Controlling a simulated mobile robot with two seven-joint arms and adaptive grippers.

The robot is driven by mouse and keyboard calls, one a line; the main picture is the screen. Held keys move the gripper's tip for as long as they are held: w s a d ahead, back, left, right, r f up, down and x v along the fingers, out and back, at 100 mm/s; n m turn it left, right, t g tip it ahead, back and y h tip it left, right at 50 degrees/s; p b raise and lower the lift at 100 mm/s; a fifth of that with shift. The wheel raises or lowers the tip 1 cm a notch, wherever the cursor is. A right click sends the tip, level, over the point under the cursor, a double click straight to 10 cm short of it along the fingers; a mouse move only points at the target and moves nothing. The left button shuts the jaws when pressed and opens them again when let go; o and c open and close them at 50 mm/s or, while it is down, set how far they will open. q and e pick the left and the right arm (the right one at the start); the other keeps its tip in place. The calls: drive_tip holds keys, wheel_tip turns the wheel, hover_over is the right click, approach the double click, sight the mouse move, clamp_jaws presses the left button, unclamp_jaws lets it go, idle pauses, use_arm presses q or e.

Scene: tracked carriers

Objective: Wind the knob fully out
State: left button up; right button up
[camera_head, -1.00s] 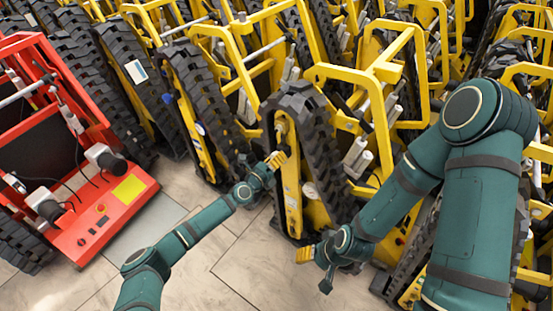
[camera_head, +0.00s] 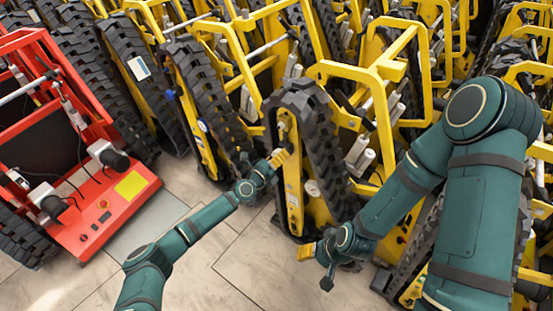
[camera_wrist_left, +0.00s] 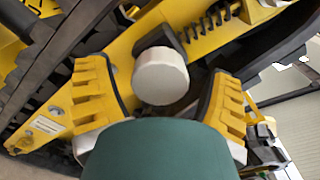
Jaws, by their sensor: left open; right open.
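The knob (camera_wrist_left: 160,75) is a pale, round-faced cap on the yellow side plate of a tracked carrier, in the middle of the left wrist view. My left gripper (camera_wrist_left: 160,71) is open, with one yellow-padded finger on each side of the knob and visible gaps between. In the head view my left gripper (camera_head: 279,158) is at the side plate of the middle yellow carrier (camera_head: 291,205); I cannot make out the knob there. My right gripper (camera_head: 315,260) is open and empty, low in front of the same carrier, apart from the knob.
Yellow tracked carriers (camera_head: 215,105) stand packed in rows behind and to the right. A red carrier (camera_head: 100,215) stands at the left. Tiled floor (camera_head: 240,265) is free in front. In the left wrist view, a coil spring (camera_wrist_left: 213,18) lies above the knob.

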use_arm(q)
drive_tip(key=v, duration=1.2)
